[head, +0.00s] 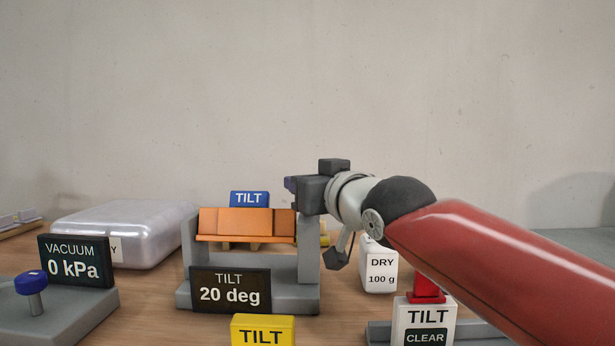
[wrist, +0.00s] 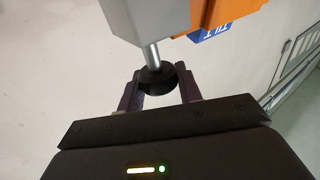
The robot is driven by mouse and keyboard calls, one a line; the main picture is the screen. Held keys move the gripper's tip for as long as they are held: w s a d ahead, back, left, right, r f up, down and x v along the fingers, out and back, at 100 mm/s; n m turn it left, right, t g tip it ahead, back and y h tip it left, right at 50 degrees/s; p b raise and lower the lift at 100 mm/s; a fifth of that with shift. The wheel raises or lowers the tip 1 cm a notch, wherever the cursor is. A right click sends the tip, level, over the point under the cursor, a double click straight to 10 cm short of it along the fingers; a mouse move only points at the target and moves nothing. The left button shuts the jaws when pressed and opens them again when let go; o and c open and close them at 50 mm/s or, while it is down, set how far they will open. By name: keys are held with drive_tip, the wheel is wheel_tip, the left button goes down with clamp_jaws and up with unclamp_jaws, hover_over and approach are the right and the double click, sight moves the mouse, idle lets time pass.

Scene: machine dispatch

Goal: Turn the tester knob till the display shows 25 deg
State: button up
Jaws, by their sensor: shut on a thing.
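The tilt tester (head: 300,268) is a grey frame with an orange cradle (head: 247,223) between its posts. Its dark display (head: 230,291) reads TILT 20 deg. The black knob (wrist: 156,79) sits on a metal shaft out of the grey post in the wrist view. My gripper (wrist: 158,88) is shut on the knob, with one finger on each side of it. In the head view my gripper (head: 298,190) is at the top of the right post and hides the knob.
A vacuum unit (head: 77,262) reading 0 kPa with a blue knob (head: 31,283) stands at left. A white DRY 100 g container (head: 380,272) and a TILT CLEAR block (head: 425,317) are at right. A yellow TILT block (head: 262,331) is in front.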

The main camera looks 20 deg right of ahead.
drive_tip(key=shift+a+n+g+y, duration=0.1)
drive_tip(key=shift+n+g+y, duration=0.5)
drive_tip(key=shift+n+y, duration=0.9)
drive_tip(key=shift+f+g+y, duration=0.1)
drive_tip(key=shift+g+y, duration=0.3)
drive_tip(key=shift+y, duration=0.7)
drive_tip(key=o, duration=0.9)
drive_tip(key=shift+o, duration=0.2)
drive_tip(key=b+v, duration=0.1)
drive_tip(key=v, duration=0.7)
drive_tip(key=shift+n, duration=0.3)
drive_tip(key=shift+o, duration=0.3)
